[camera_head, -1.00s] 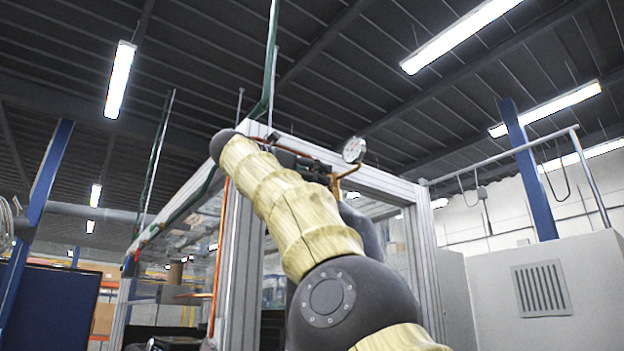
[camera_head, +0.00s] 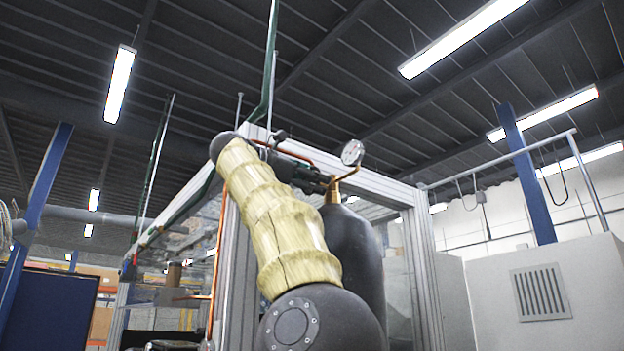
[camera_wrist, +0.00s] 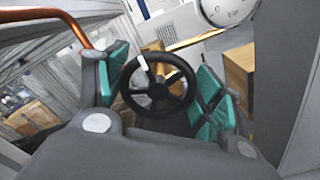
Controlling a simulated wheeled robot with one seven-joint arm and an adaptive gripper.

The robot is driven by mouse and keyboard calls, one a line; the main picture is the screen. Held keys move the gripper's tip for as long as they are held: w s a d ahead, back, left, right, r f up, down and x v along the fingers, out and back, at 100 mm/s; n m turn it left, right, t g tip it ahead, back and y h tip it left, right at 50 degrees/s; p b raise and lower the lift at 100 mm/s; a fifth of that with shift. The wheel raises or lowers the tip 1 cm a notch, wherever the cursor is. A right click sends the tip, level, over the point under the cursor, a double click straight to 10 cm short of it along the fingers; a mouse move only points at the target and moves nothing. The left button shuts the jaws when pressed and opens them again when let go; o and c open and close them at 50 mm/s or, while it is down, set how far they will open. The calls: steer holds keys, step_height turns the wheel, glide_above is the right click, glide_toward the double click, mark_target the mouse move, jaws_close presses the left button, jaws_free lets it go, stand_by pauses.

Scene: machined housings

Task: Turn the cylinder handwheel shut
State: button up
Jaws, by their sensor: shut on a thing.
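The black spoked handwheel (camera_wrist: 158,90) sits between the teal finger pads of my gripper (camera_wrist: 161,84) in the wrist view. The pads bear on opposite sides of its rim, and a white mark shows on one spoke. In the head view, the dark grey cylinder (camera_head: 358,258) stands upright behind my arm, with a brass valve (camera_head: 332,196) on top. A round pressure gauge (camera_head: 352,152) is above the valve; part of it also shows in the wrist view (camera_wrist: 228,10). The handwheel cannot be made out clearly in the head view.
An aluminium frame (camera_head: 425,270) with clear panels surrounds the cylinder closely. A copper pipe (camera_wrist: 62,20) runs near the left finger in the wrist view. A grey cabinet (camera_head: 585,290) stands at the right and a blue post (camera_head: 527,165) rises behind it.

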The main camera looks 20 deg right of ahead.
steer(key=o, duration=1)
steer(key=shift+d, duration=0.1)
steer(key=shift+o, duration=0.2)
steer(key=shift+a, duration=0.2)
steer(key=v, duration=0.7)
steer(key=shift+a, duration=0.1)
